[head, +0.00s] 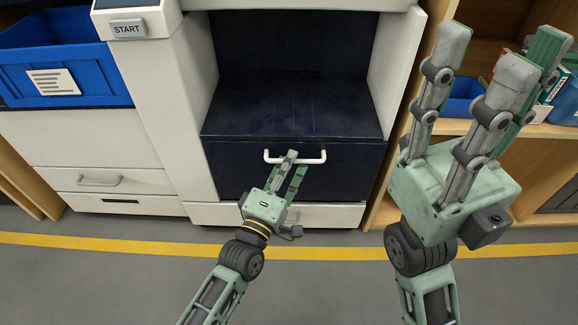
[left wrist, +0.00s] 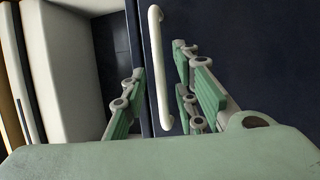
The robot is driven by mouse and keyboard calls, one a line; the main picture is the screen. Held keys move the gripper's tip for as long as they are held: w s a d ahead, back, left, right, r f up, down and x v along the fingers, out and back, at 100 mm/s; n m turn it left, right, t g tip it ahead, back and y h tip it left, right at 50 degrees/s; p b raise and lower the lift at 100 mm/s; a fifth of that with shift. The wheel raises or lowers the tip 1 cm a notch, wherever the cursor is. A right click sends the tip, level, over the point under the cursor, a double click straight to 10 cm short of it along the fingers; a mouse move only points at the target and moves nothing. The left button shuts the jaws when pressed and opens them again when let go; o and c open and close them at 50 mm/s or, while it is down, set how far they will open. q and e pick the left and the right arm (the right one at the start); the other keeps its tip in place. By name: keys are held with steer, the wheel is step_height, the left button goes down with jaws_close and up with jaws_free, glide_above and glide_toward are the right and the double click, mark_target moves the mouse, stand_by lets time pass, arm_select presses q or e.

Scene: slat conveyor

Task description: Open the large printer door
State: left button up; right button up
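The large printer door is a dark blue panel (head: 350,170) below a dark recess in the white printer, and it looks shut. A white bar handle (head: 316,160) runs across its upper part. My left gripper (head: 297,162) is at this handle, its fingers reaching up to the bar. In the left wrist view the handle (left wrist: 158,70) lies between the spread fingers, with gaps visible on both sides. My left gripper is open; contact is not visible. My right gripper (head: 488,60) is open and empty, fingers pointing up, raised right of the printer.
A START button (head: 127,29) is at the upper left. A blue bin (head: 65,62) with a label stands at left, above a white drawer with a grey handle (head: 100,182). A wooden shelf (head: 545,130) is at right. A yellow line (head: 60,240) crosses the clear grey floor.

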arm_select(q)
steer(key=shift+c, duration=0.4)
jaws_close()
